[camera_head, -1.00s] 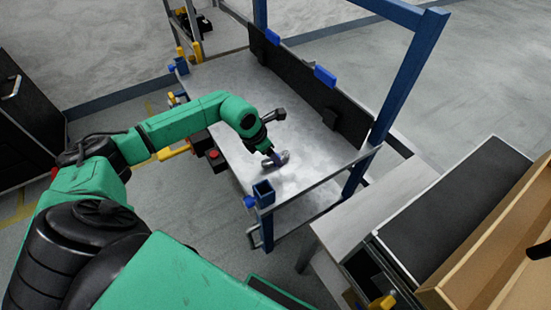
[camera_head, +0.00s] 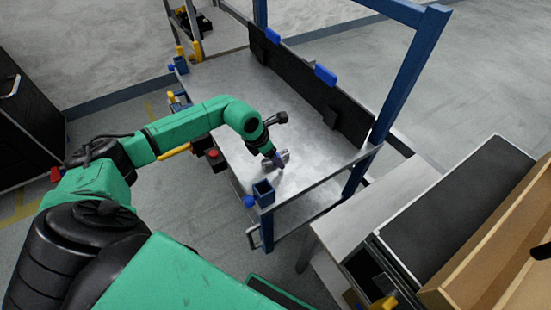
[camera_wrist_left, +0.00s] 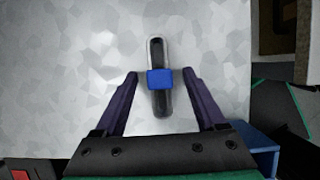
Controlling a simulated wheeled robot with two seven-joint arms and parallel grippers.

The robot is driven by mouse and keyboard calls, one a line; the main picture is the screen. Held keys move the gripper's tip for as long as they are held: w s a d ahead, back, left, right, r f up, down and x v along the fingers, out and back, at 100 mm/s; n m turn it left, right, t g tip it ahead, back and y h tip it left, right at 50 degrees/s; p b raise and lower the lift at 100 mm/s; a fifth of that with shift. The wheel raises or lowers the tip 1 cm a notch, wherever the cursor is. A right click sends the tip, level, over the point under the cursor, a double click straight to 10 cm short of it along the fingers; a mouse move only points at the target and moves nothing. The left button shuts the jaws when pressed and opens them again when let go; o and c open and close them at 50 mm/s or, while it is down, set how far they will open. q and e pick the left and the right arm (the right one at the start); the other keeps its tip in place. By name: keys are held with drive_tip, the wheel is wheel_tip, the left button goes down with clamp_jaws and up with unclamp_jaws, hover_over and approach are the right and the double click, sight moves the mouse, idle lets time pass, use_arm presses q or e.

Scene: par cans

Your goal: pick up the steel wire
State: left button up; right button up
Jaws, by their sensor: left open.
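The steel wire (camera_wrist_left: 155,105) shows in the left wrist view as a narrow grey and dark bundle with a blue band around its middle. It lies lengthwise on the pale metal table top. My left gripper (camera_wrist_left: 160,76) is open, with one purple finger on each side of the wire and a gap on both sides. In the head view my left gripper (camera_head: 275,159) points down at the table, and the small grey wire (camera_head: 285,156) is partly hidden by it.
The metal table (camera_head: 215,72) has a blue frame post (camera_head: 405,75) and a black back panel (camera_head: 310,88). A small blue square holder (camera_head: 263,192) stands at its near corner. A wooden crate (camera_head: 500,240) and a dark surface (camera_head: 465,205) are at the right. The table around the wire is clear.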

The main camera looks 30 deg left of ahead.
use_arm(q)
clamp_jaws()
drive_tip(key=shift+r, duration=0.1)
